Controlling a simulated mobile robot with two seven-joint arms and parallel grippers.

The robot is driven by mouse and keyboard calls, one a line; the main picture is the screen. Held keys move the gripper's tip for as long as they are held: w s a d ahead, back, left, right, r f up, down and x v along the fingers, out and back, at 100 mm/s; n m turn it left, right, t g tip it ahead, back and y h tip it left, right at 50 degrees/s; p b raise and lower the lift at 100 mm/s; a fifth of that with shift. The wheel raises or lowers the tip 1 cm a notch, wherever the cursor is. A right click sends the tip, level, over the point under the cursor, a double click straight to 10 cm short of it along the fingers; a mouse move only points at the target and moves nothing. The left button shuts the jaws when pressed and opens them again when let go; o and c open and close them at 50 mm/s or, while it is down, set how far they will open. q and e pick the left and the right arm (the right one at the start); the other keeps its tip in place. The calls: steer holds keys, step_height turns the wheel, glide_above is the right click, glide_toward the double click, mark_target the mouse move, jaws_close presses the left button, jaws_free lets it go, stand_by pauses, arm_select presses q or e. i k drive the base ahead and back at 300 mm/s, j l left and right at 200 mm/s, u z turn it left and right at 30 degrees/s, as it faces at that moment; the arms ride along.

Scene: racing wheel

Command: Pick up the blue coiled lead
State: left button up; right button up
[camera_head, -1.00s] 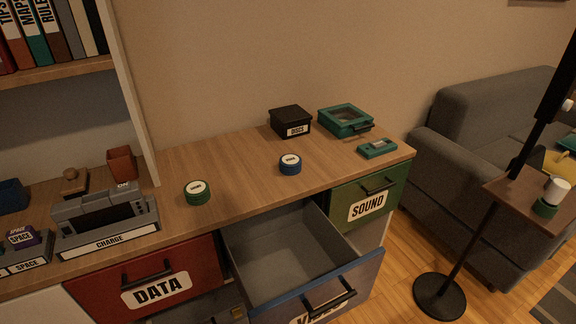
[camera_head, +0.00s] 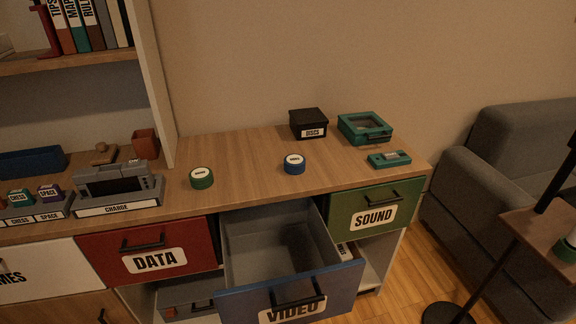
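The blue coiled lead (camera_head: 294,164) is a small round blue coil with a white label on top. It lies on the wooden cabinet top (camera_head: 240,160), behind the open VIDEO drawer. A similar green coil (camera_head: 202,178) with a white label lies to its left. Neither of my grippers shows in the head view.
The VIDEO drawer (camera_head: 285,284) is pulled out and looks empty. The red DATA drawer (camera_head: 150,256) and green SOUND drawer (camera_head: 372,210) are shut. A black box (camera_head: 309,123), a teal case (camera_head: 365,128) and a teal device (camera_head: 389,160) stand to the right.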

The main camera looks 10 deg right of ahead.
mark_target(294, 164)
steer(key=l+u, duration=0.25)
steer(key=l, duration=0.2)
steer(key=k+l+u, duration=0.1)
steer(key=l+u, duration=0.55)
steer(key=l, duration=0.25)
steer(key=l+u, duration=0.35)
steer(key=l, duration=0.25)
steer(key=k+l+u, duration=0.2)
steer(key=l+u, duration=0.15)
steer(key=l, duration=0.2)
